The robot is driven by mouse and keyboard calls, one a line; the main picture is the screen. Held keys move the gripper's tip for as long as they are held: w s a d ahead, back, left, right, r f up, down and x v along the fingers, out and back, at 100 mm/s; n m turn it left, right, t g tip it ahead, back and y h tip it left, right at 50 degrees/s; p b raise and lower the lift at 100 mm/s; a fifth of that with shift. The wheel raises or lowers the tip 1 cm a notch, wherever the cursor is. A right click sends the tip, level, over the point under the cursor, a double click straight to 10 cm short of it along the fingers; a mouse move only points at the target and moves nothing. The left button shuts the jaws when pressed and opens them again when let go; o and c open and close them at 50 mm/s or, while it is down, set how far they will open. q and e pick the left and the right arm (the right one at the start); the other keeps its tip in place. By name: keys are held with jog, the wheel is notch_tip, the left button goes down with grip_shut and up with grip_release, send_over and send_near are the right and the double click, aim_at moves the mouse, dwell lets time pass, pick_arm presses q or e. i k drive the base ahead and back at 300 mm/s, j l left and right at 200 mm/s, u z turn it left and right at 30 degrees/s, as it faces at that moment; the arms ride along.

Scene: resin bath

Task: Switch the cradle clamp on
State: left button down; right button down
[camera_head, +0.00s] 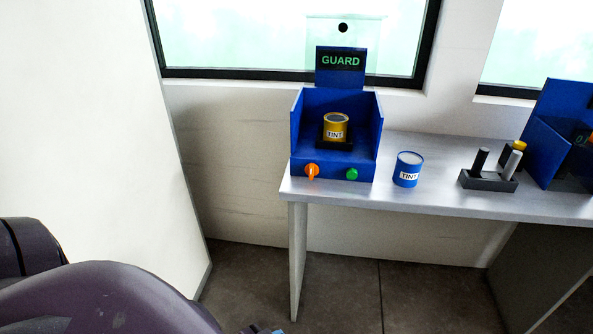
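A blue machine (297,135) stands at the left end of the table. A yellow can labelled TINT (335,125) sits upright on a dark cradle (322,144) inside it. An orange knob (311,171) with a pale, roughly upright mark is on the left of its front panel. A round green button (352,174) is on the right. No label tells which one works the clamp. A clear guard (317,34) with a GUARD sign (341,61) stands raised above the open front.
A blue can labelled TINT (407,175) stands on the grey table (440,195), right of the machine. A dark holder (487,181) with upright cylinders and another blue unit (548,150) are further right. A white wall (80,120) is at left.

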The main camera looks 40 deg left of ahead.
aim_at(311, 169)
jog(key=k+j, duration=0.15)
jog(key=j, duration=0.2)
jog(key=k+j, duration=0.2)
jog(key=j, duration=0.15)
jog(key=k+j, duration=0.15)
jog(key=j, duration=0.2)
